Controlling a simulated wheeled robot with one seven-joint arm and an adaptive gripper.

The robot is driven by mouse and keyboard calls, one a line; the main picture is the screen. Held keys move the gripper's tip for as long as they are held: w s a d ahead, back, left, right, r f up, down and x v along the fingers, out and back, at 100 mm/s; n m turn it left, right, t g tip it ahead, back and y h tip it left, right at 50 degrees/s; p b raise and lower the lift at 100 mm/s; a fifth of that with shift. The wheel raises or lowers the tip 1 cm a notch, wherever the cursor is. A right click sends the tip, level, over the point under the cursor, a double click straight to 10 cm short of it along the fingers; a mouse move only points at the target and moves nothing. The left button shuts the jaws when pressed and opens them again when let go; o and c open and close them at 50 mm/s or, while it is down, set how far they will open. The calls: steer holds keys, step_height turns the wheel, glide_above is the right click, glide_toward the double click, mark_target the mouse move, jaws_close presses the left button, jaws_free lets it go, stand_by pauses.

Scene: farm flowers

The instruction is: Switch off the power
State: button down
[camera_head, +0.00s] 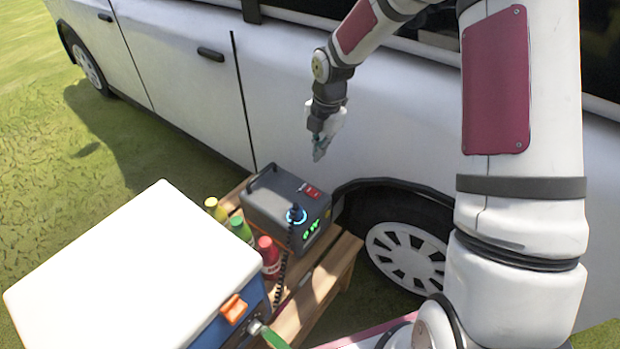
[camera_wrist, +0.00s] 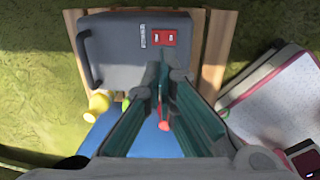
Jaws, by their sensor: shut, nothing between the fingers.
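A dark grey power box (camera_head: 285,205) stands on a wooden bench beside the white van. It has a carry handle, a red switch (camera_head: 311,191) on its top near the right edge, a blue-lit round socket (camera_head: 296,215) with a coiled cable, and a green lit display (camera_head: 311,229). My gripper (camera_head: 319,154) is shut and empty, above and behind the box, apart from it. In the wrist view, the red switch (camera_wrist: 163,38) lies just beyond the fingertips of my gripper (camera_wrist: 160,72). The fingers hide the box's near part there.
A cooler with a white lid (camera_head: 135,270) stands at the front left. Yellow, green and red bottles (camera_head: 269,255) stand between it and the box. The wooden bench (camera_head: 325,275) shows at right. The white van (camera_head: 190,80) closes off the back.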

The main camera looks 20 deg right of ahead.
mark_target(311, 189)
stand_by(0.3)
steer(key=f+b, duration=0.1)
steer(key=f, duration=0.3)
steer(key=w+f+b, duration=0.1)
steer(key=f+b, duration=0.1)
steer(key=f, duration=0.3)
steer(key=a+f+b, duration=0.1)
steer(key=f, duration=0.4)
steer(key=shift+w, duration=0.25)
steer(key=shift+a, duration=0.1)
